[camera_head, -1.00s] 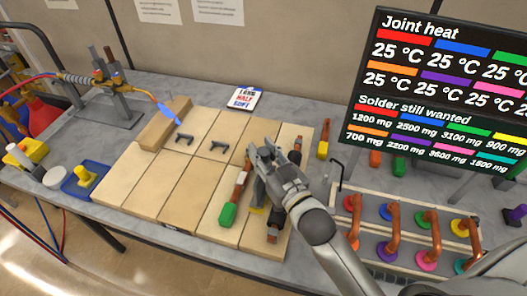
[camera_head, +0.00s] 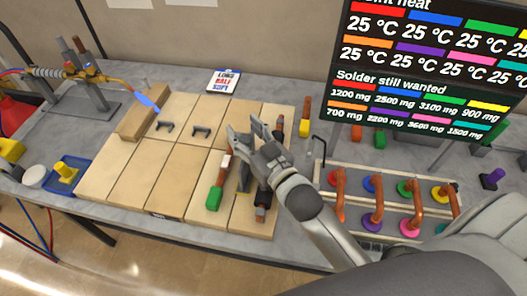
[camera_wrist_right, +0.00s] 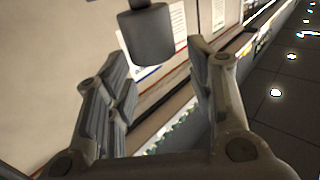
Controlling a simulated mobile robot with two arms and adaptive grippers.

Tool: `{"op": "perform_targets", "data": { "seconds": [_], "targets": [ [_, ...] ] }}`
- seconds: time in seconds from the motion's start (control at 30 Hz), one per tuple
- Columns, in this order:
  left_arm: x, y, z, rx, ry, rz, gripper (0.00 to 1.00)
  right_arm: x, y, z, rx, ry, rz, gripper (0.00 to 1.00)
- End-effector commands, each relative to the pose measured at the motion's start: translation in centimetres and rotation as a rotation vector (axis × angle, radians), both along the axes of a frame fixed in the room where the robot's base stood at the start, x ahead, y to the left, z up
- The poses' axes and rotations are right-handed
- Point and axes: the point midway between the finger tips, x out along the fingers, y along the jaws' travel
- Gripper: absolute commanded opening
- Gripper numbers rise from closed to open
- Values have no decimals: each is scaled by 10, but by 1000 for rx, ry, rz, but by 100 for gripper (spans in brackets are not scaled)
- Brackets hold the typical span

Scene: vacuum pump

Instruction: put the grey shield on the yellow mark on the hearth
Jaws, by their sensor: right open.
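The grey shield (camera_head: 244,178) is a dark grey plate standing on the pale brick hearth (camera_head: 130,182). A little of the yellow mark (camera_head: 239,192) shows at its foot; the shield hides the rest, so I cannot tell how exactly the two line up. My right gripper (camera_head: 245,128) is open above and behind the shield, apart from it and holding nothing. Its spread fingers also show in the wrist view (camera_wrist_right: 165,95), with nothing between them. My left gripper is not in view.
A green-ended copper piece (camera_head: 219,182) lies left of the shield and a dark-handled tool (camera_head: 263,195) close on its right. Two small dark brackets, a loose brick (camera_head: 140,116) and the torch (camera_head: 146,101) are farther left. A pipe rack (camera_head: 452,203) stands right.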

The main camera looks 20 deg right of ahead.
Motion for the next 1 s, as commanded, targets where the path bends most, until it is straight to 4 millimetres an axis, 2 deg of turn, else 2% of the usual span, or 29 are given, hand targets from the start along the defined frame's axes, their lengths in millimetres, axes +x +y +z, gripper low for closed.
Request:
{"op": "perform_targets", "data": {
  "seconds": [0.07,0.4,0.6,0.8,1.0],
  "targets": [
    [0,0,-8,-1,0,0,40,-14,-3,-8,-1,9,0,49],
    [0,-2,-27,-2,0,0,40,-71,-14,-8,-1,10,-1,49],
    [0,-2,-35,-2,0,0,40,-97,-19,-7,-1,9,0,49],
    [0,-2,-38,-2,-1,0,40,-111,-22,-5,0,7,-1,49],
    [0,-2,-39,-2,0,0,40,-114,-22,-4,0,6,-1,49]
  ]
}}
